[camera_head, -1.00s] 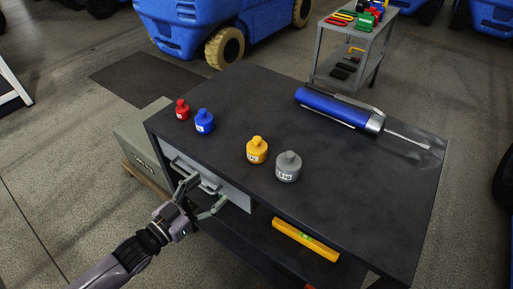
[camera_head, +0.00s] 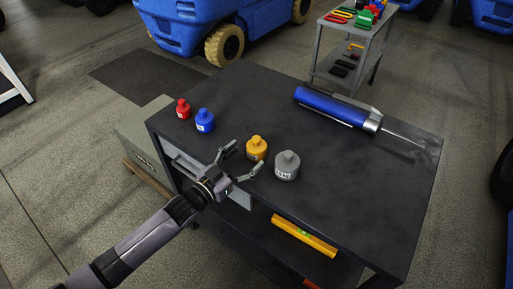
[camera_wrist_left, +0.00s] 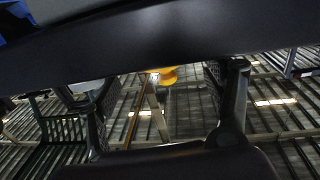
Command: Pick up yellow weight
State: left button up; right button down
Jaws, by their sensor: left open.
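The yellow weight (camera_head: 257,149) stands upright on the dark table, near its front edge, with a white label on its front. In the left wrist view the picture is upside down and the yellow weight (camera_wrist_left: 169,74) shows between the fingers, partly hidden. My left gripper (camera_head: 246,156) is open and empty, just in front of the yellow weight with its fingers spread towards it. Any contact cannot be told. My right gripper is not in view.
A grey weight (camera_head: 287,166) stands close on the right of the yellow one. A blue weight (camera_head: 205,121) and a red weight (camera_head: 183,109) stand to the left. A blue cylindrical tool (camera_head: 338,108) lies at the back right. The table (camera_head: 375,195) is bare at right.

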aim_at(251, 149)
pick_arm(q)
jog(key=x, duration=0.4)
jog(key=shift+w+p, duration=0.3)
jog(key=shift+c, duration=0.5)
grip_shut()
jog(key=shift+r, duration=0.25)
